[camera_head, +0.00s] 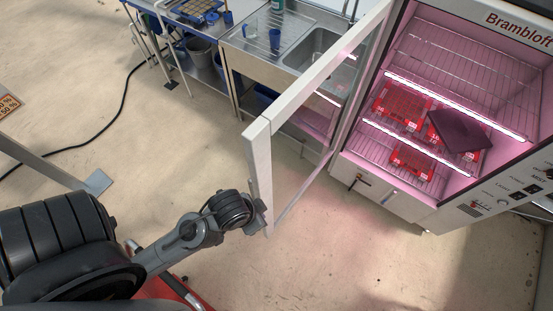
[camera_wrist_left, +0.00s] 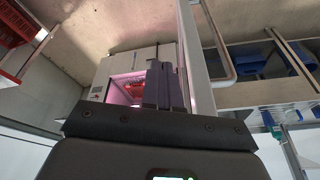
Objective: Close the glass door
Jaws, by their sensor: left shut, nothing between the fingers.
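The glass door (camera_head: 258,170) of the pink-lit cabinet (camera_head: 405,205) has a white frame and stands wide open, its free edge toward me. My left gripper (camera_head: 262,212) is at the lower part of that free edge. In the left wrist view its dark fingers (camera_wrist_left: 166,86) are together with nothing between them. The white door frame (camera_wrist_left: 196,60) rises just right of the fingers there; I cannot tell whether they touch. The cabinet (camera_wrist_left: 103,88) shows behind the fingers. My right gripper is in neither view.
Red trays (camera_head: 402,108) and a tilted dark panel (camera_head: 460,130) are on the cabinet's wire shelves. A steel sink unit (camera_head: 310,45) stands behind the door. A black cable (camera_head: 122,100) lies on the floor at left. The floor between door and cabinet looks clear.

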